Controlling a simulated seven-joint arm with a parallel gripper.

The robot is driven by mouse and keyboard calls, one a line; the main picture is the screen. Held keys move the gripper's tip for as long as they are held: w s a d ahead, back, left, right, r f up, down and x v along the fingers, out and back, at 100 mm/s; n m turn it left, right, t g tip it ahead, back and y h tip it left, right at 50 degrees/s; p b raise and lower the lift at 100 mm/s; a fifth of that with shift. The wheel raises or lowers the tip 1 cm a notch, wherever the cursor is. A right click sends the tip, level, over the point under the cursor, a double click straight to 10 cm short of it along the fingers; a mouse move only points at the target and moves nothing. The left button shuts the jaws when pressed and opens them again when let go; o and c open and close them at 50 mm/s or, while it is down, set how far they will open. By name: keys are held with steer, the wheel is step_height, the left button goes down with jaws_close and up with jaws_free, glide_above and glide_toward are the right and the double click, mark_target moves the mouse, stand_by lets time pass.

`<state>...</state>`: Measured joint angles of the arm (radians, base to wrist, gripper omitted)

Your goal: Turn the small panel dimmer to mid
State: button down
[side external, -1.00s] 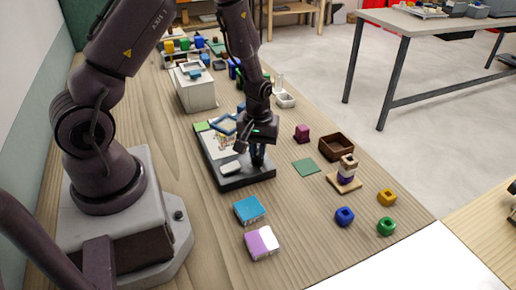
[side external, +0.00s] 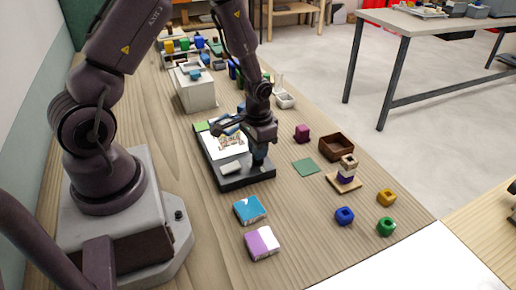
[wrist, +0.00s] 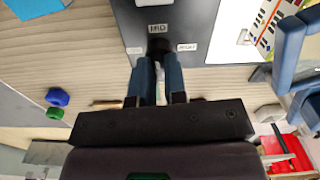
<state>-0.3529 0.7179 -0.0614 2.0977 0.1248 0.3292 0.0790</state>
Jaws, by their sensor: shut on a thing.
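The small panel (side external: 240,182) is a dark flat board on the wooden table; its dark face also fills the top of the wrist view (wrist: 200,15). The dimmer (wrist: 158,44) is a small dark knob near the panel's edge. A label reading MID (wrist: 158,28) sits just beyond it, with a label on each side (wrist: 187,47); the left one is too small to read. My gripper (wrist: 160,58) is shut on the dimmer, its two blue-grey fingers on either side. The knob's pointer is hidden. In the side external view my gripper (side external: 259,163) reaches down to the panel's right corner.
A white sheet with a picture (side external: 230,142) and a pale block (side external: 231,167) lie on the panel. Nearby are a green square (side external: 305,167), a brown box (side external: 336,147), a stacked piece (side external: 347,170), a blue packet (side external: 249,209) and a purple-white packet (side external: 262,243).

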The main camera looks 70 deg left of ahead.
steer(key=shift+m, duration=0.6)
steer(key=c, duration=1.2)
jaws_free()
steer(key=shift+o, duration=0.2)
step_height(320, 180, up, 13)
steer(key=s+d+r+t, duration=0.2)
steer(key=s+d+r, duration=0.3)
steer(key=r, duration=0.3)
steer(key=s+d+r+t, duration=0.3)
steer(key=s+d+r, duration=0.2)
steer(key=s+r, duration=0.3)
steer(key=shift+r+t, duration=0.3)
steer(key=shift+r, duration=0.15)
